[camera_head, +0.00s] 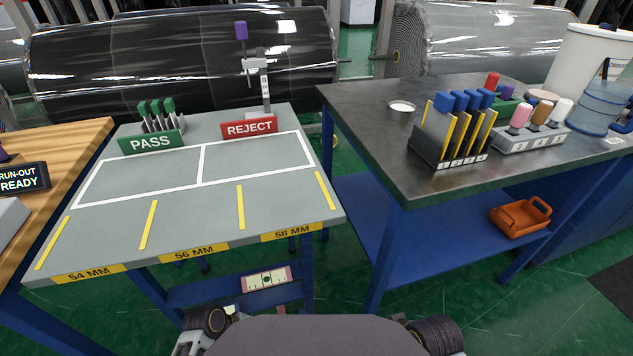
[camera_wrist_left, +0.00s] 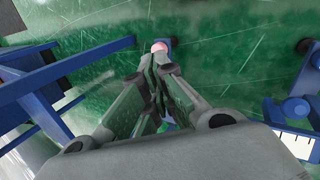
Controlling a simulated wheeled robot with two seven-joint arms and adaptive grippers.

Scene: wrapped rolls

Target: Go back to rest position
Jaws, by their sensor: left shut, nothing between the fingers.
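My left gripper (camera_wrist_left: 160,66) shows in the left wrist view, its fingers drawn together with nothing seen between them. It hangs over the green floor (camera_wrist_left: 225,35), apart from the tables. Blue table legs and frames show on both sides of it. A small pink thing shows just past the fingertips; I cannot tell what it is. In the head view neither gripper's fingers can be made out. Only parts of my own body show at the bottom edge.
A grey sorting table (camera_head: 265,185) with a PASS sign (camera_head: 151,142) and a REJECT sign (camera_head: 249,127) stands left of centre. A dark bench (camera_head: 375,130) at the right bears a rack with blue-topped pieces (camera_head: 450,140). An orange bin (camera_head: 520,218) sits on its lower shelf.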

